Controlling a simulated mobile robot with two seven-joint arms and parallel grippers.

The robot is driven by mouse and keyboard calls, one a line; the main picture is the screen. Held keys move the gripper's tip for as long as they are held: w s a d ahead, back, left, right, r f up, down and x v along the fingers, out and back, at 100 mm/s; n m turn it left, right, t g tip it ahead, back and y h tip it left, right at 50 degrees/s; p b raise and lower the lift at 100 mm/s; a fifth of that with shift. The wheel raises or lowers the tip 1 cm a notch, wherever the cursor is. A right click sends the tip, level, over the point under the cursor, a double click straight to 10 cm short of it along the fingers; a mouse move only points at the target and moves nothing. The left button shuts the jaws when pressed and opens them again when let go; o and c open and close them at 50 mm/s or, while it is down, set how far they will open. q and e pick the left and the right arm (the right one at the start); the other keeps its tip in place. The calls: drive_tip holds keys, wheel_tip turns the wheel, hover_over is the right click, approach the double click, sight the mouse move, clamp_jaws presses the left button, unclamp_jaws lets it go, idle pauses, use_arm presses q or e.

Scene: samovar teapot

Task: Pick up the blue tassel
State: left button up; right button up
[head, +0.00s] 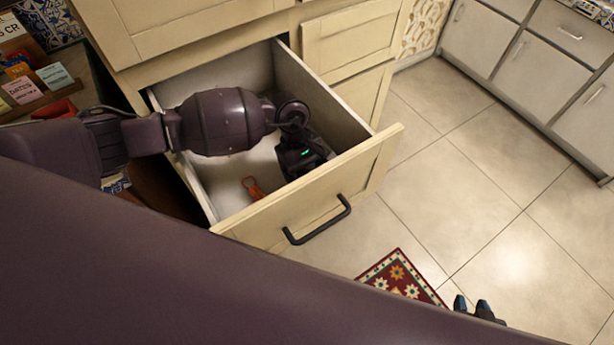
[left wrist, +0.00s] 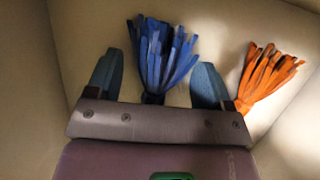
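The blue tassel (left wrist: 160,52) lies on the drawer floor in the left wrist view, with its strands fanned away from the gripper. My left gripper (left wrist: 156,64) is open, with one finger on each side of the tassel and visible gaps between. In the head view my left arm reaches down into the open drawer and hides the blue tassel and the fingertips. My right gripper (head: 473,306) shows at the lower right of the head view, away from the drawer, with its two fingertips apart and nothing seen between them.
An orange tassel (head: 254,188) lies in the same drawer, just right of my left gripper in the left wrist view (left wrist: 266,75). The drawer's front wall (head: 310,200) and side walls surround the gripper. A patterned rug (head: 402,279) lies on the tiled floor.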

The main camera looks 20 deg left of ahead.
use_arm(q)
drive_tip(key=c, duration=1)
wheel_tip(320, 180, up, 20)
drive_tip(key=shift+r+p, duration=0.1)
drive_tip(key=shift+p, duration=0.7)
